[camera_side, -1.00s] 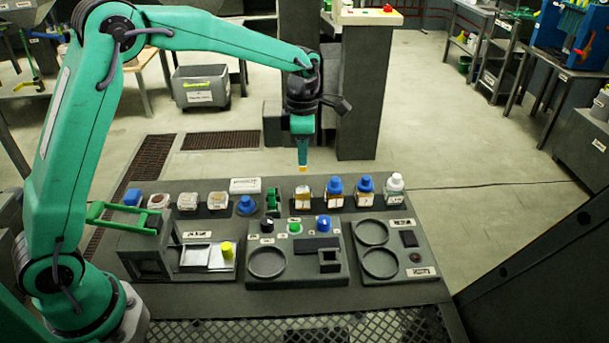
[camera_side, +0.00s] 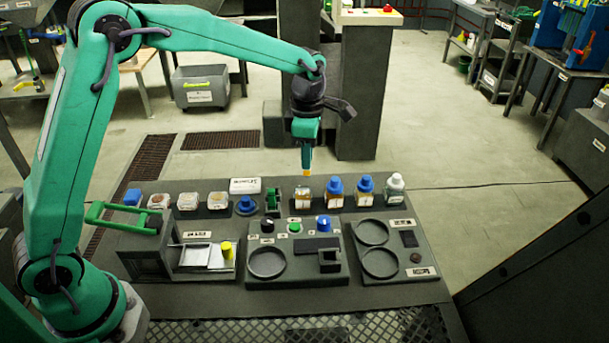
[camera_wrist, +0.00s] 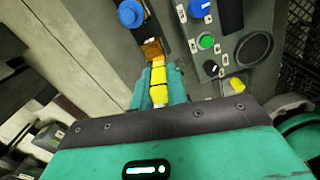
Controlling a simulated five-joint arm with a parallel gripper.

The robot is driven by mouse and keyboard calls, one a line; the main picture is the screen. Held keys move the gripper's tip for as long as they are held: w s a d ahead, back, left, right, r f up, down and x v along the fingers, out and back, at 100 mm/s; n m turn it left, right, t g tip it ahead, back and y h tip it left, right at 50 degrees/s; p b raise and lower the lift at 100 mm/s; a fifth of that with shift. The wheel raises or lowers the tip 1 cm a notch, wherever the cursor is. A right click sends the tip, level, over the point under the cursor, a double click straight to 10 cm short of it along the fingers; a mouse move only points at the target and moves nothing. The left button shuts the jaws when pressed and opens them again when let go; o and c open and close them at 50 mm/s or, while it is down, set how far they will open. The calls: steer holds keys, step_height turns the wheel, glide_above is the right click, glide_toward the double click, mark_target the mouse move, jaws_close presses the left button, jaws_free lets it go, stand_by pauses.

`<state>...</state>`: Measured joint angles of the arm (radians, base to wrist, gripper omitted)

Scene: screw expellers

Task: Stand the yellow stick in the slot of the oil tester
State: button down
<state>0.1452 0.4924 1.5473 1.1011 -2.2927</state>
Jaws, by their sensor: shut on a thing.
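My gripper (camera_side: 306,155) points down above the back row of containers, near an amber jar. It is shut on the yellow stick (camera_wrist: 158,86), which sits between the two teal fingers in the wrist view. In the side view only the stick's yellow lower tip (camera_side: 307,172) shows below the fingers. The middle grey device (camera_side: 290,281), probably the oil tester, has knobs, a round recess and a small square block with an opening (camera_side: 329,259). The stick is well apart from this block, above and behind it. The device labels are too small to read.
Behind the devices stand an amber jar (camera_side: 303,198), blue-capped bottles (camera_side: 335,190) and a white-capped bottle (camera_side: 396,185). A yellow cylinder (camera_side: 227,251) stands on the left device. A right-hand device (camera_side: 398,271) has two round recesses. The air above the devices is clear.

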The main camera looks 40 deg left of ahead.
steer(key=s+d+m, duration=1.1)
steer(key=d+m, duration=0.4)
steer(key=shift+d+r+m, duration=0.15)
steer(key=shift+d+m, duration=0.15)
steer(key=shift+f, duration=2.4)
steer(key=shift+s+f, duration=0.1)
steer(key=shift+f, duration=2.1)
stand_by(1.5)
